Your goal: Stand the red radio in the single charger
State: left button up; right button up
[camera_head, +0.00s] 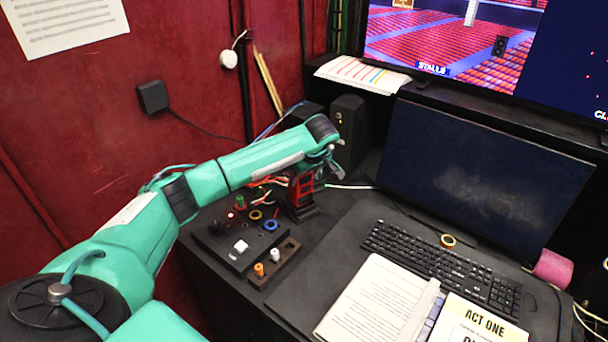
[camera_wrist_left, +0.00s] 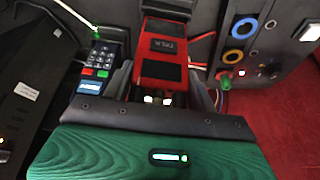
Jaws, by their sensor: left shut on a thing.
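The red radio (camera_head: 304,187) is upright over the black charger (camera_head: 300,213) on the desk, just left of the dark mat. My left gripper (camera_head: 308,170) reaches it from above and is shut on it. In the left wrist view the red radio (camera_wrist_left: 163,62) lies between the two dark fingers, its labelled face showing. The radio's lower end meets the charger in the head view, but I cannot tell whether it is fully seated. My right gripper is not in view.
A cue panel (camera_head: 216,247) with coloured buttons and a small peg block (camera_head: 287,250) stand in front of the charger. A keypad device (camera_wrist_left: 99,62) is close beside the radio. A speaker (camera_head: 349,130) and monitor (camera_head: 470,170) stand behind; keyboard (camera_head: 440,262) and open book (camera_head: 370,300) lie right.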

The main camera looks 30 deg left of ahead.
pick_arm(q)
jog(key=shift+f+b, duration=0.35)
jog(key=shift+f, duration=0.2)
jog(key=o, duration=1.3)
jog(key=shift+c, duration=0.2)
jog(key=shift+o, duration=0.7)
jog(key=shift+r, duration=0.1)
jog(key=shift+r+p, duration=0.65)
jog(key=b+v, duration=0.4)
jog(key=v, duration=0.7)
jog(key=shift+d+r+b, duration=0.25)
jog(key=shift+r+b, duration=0.1)
jog(key=shift+b, duration=0.05)
jog(key=shift+s, duration=0.1)
